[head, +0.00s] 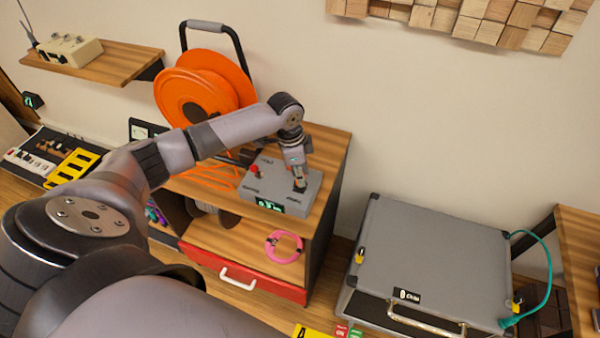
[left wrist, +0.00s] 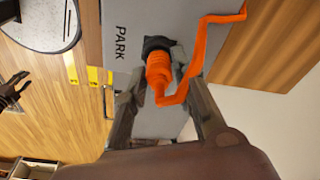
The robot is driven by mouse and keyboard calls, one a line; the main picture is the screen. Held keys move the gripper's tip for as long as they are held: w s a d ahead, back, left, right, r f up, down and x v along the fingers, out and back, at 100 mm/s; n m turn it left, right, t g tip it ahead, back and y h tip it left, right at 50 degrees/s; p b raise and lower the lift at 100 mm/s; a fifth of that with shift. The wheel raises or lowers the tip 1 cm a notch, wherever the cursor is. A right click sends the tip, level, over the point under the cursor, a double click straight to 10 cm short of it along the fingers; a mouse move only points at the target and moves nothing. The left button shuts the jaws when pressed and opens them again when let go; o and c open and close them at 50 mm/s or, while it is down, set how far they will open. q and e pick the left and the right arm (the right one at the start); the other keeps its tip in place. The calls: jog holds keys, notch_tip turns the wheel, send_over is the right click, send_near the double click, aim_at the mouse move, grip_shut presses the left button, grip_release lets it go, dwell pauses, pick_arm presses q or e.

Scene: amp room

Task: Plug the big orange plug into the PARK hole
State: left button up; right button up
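The big orange plug (left wrist: 159,72) is in the left wrist view, with its nose toward a black round socket (left wrist: 158,44) beside the PARK lettering (left wrist: 120,42) on the grey box. Its nose is at or in the socket; how deep I cannot tell. My left gripper (left wrist: 158,66) has a fingertip against each side of the plug and appears shut on it. In the head view my left gripper (head: 297,168) points down over the right part of the grey box (head: 275,186), mostly hiding the plug there.
The box stands on a wooden cabinet (head: 325,145) near an orange cable reel (head: 205,90); orange cable (left wrist: 205,50) runs past the right finger. A red knob (head: 254,170) and green display (head: 270,205) are on the box. A grey case (head: 435,255) stands at right.

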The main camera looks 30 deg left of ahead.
pick_arm(q)
jog(key=o, duration=0.4)
jog(key=shift+c, duration=0.2)
notch_tip(320, 180, up, 12)
jog(key=s+a, duration=0.1)
jog(key=shift+a, duration=0.25)
jog(key=shift+s+f, duration=0.1)
dwell(0.4)
